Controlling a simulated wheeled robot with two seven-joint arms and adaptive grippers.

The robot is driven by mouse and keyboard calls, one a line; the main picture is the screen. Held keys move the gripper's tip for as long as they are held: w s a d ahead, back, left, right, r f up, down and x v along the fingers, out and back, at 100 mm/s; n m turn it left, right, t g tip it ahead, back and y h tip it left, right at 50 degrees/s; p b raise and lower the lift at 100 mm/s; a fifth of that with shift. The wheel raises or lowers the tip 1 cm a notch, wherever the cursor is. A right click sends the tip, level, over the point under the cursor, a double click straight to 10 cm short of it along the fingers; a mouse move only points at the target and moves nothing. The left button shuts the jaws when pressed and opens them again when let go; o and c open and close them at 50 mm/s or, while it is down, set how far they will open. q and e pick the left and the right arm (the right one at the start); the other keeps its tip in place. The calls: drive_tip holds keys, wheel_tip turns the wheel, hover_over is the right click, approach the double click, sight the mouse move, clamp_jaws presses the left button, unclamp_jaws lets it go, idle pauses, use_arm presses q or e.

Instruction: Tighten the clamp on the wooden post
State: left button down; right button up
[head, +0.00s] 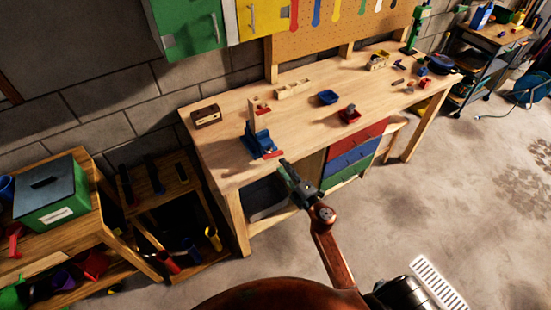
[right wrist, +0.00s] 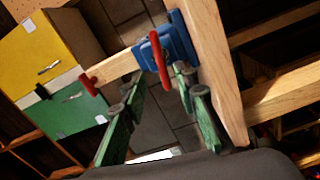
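The blue clamp (head: 260,141) sits at the front edge of the workbench, with the pale wooden post (head: 251,112) upright in it. Its red handle (head: 274,154) sticks out at the front. In the right wrist view the clamp (right wrist: 181,38), the red handle (right wrist: 160,58) and the post (right wrist: 118,68) lie just beyond my fingertips. My right gripper (head: 287,168) is in front of the bench edge, close to the handle and apart from it. In the right wrist view the fingers of the gripper (right wrist: 158,88) are spread and empty. My left gripper is not in view.
The workbench (head: 222,168) has a brown block (head: 206,116), a blue tray (head: 328,97) and a red item (head: 349,115) on top. A grey bin (head: 265,197) and coloured drawers (head: 352,157) are underneath.

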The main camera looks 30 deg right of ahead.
sight(271, 153)
drive_tip(key=w, duration=0.6)
drive_tip(key=shift+w+a, duration=0.25)
drive_tip(key=shift+a, duration=0.05)
drive_tip(key=shift+c, duration=0.7)
clamp_jaws()
